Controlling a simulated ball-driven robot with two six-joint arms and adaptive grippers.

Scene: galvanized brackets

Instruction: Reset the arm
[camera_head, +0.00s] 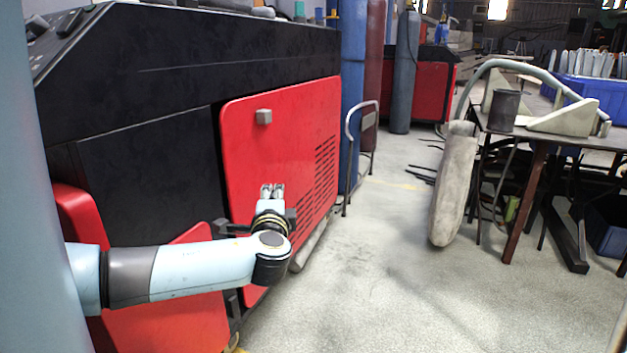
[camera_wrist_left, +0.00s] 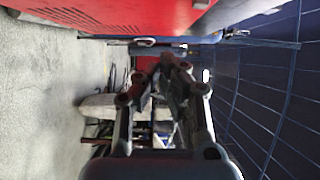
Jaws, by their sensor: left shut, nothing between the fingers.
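My left arm comes in from the left in the head view, and its gripper (camera_head: 272,191) points up and away in front of the red panel of a machine. The fingers are shut and hold nothing. In the left wrist view the same gripper (camera_wrist_left: 176,66) shows with its fingertips close together. My right gripper is in neither view.
A black and red machine (camera_head: 280,140) stands close on the left, with a grey handle block (camera_head: 264,116) on its panel. A workbench (camera_head: 560,135) stands at the right. Gas cylinders (camera_head: 404,75) stand at the back. The floor (camera_head: 370,260) between is clear.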

